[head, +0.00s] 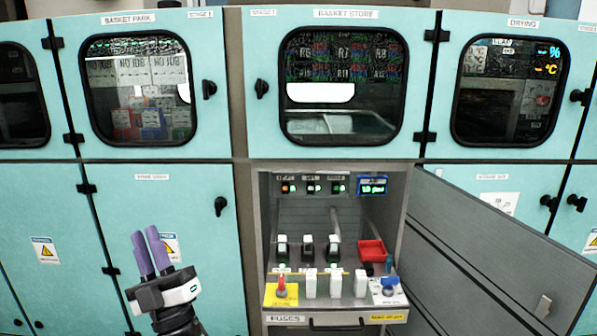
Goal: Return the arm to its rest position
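My gripper (145,233) is at the lower left, with two purple fingers pointing up and a dark and white wrist body below them. It is in front of the teal cabinet doors, left of the open fuse compartment. Nothing shows between the fingers. They stand close together, and from this angle I cannot tell whether they are open or shut. Most of the arm is out of view below the frame.
The open compartment holds several dark modules, white blocks, a red bin (371,250), a red-handled switch (282,287) and a blue knob (389,283). Its grey door (500,250) swings out to the right. Teal cabinets with windows line the wall.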

